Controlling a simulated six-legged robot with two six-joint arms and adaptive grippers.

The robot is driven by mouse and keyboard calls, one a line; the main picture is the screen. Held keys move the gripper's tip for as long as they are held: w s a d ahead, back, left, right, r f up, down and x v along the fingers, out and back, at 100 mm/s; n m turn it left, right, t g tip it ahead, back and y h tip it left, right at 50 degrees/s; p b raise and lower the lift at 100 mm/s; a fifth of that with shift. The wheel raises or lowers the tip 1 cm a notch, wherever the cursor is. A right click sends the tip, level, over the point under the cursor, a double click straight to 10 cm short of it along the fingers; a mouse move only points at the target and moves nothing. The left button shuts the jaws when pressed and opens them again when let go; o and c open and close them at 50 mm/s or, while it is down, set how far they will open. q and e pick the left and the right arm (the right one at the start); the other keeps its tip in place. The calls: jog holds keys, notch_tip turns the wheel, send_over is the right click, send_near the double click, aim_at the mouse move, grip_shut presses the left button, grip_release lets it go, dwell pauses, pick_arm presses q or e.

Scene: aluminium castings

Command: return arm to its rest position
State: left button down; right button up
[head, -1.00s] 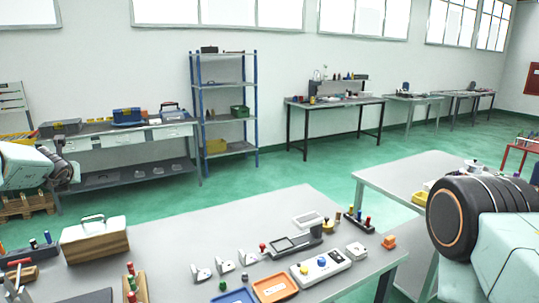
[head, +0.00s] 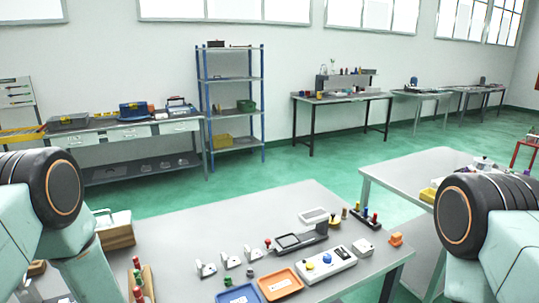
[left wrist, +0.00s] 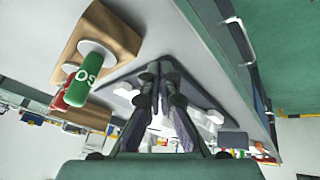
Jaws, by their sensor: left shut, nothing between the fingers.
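My left arm (head: 40,215) is at the left edge of the head view, bent, with a dark round joint. Its gripper is hidden there. In the left wrist view my left gripper (left wrist: 160,68) has its fingertips together with nothing between them. Beyond it lie the grey table top (left wrist: 205,55) and a wooden block (left wrist: 105,40) with green and red handled pieces. My right arm (head: 490,230) is at the right edge of the head view with a similar dark joint. Its gripper is out of view.
The near workbench (head: 200,215) holds a blue tray (head: 240,294), an orange tray (head: 279,284), a white button box (head: 325,266) and metal brackets. A wooden box (head: 116,232) stands beside my left arm. A blue shelf rack (head: 232,110) and other benches stand behind, with green floor between.

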pick_arm(q)
jog(key=s+d+m+g+h, duration=0.1)
jog(key=s+d+m, duration=0.4)
jog(key=s, duration=0.4)
jog(key=s+d+m+g+h, duration=0.15)
jog(key=s+d+m, duration=0.3)
jog(key=s, duration=0.45)
jog(key=s+d+m+g+h, duration=0.15)
jog(key=s+d+m, duration=0.35)
jog(key=s, duration=0.5)
notch_tip(320, 180, down, 23)
jog(key=m+b, duration=0.1)
jog(key=b, duration=2.2)
jog(key=shift+a+f+t+b, duration=0.15)
jog(key=shift+a+t+b, duration=0.2)
jog(key=shift+a+t, duration=0.05)
jog(key=shift+w, duration=0.1)
